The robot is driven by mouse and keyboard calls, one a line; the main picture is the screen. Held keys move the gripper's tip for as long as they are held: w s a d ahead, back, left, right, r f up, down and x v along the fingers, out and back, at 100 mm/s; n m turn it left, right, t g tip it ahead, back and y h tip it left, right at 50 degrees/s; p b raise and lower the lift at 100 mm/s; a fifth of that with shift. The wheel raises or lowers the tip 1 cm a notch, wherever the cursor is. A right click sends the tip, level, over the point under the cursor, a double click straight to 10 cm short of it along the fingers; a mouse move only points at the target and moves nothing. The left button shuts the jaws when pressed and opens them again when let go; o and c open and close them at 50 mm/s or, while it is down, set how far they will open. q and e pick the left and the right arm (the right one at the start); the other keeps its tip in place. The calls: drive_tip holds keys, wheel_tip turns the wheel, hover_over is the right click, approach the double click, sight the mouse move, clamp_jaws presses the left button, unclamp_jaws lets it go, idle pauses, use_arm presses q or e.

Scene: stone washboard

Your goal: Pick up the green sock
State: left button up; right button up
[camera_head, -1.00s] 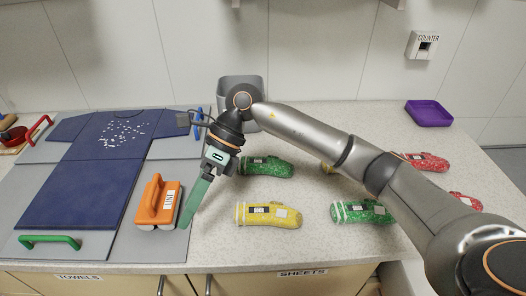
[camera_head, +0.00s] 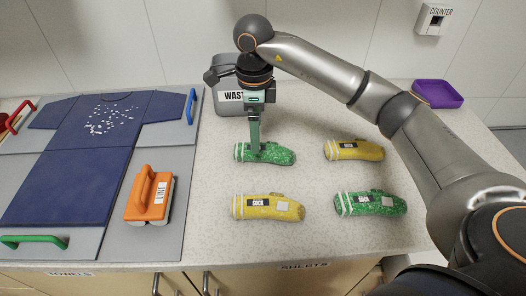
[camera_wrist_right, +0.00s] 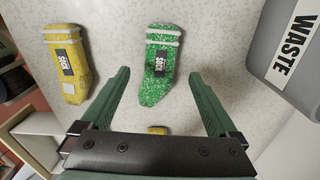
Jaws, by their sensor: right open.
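Two green speckled socks lie on the counter. One green sock (camera_head: 278,156) is at the back left of the group; the other green sock (camera_head: 385,205) is at the front right. My right gripper (camera_head: 254,152) points down at the back-left green sock, its fingers hiding part of it. In the right wrist view, that sock (camera_wrist_right: 160,62) lies between the open, spread fingers of my right gripper (camera_wrist_right: 158,76), with its white bands and dark label showing. The fingers are not closed on it. My left gripper is out of view.
Two yellow socks lie nearby, one in front (camera_head: 290,208) and one to the right (camera_head: 365,151). A grey waste bin (camera_head: 228,70) stands right behind the gripper. The folding board with the blue shirt (camera_head: 75,150) and an orange lint brush (camera_head: 148,195) is on the left.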

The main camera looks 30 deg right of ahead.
sight(264, 154)
drive_tip(key=f, duration=0.5)
drive_tip(key=shift+d+f+p, duration=0.1)
drive_tip(key=shift+d+p, duration=0.1)
drive_tip(key=shift+p, duration=0.15)
drive_tip(key=c, duration=1.4)
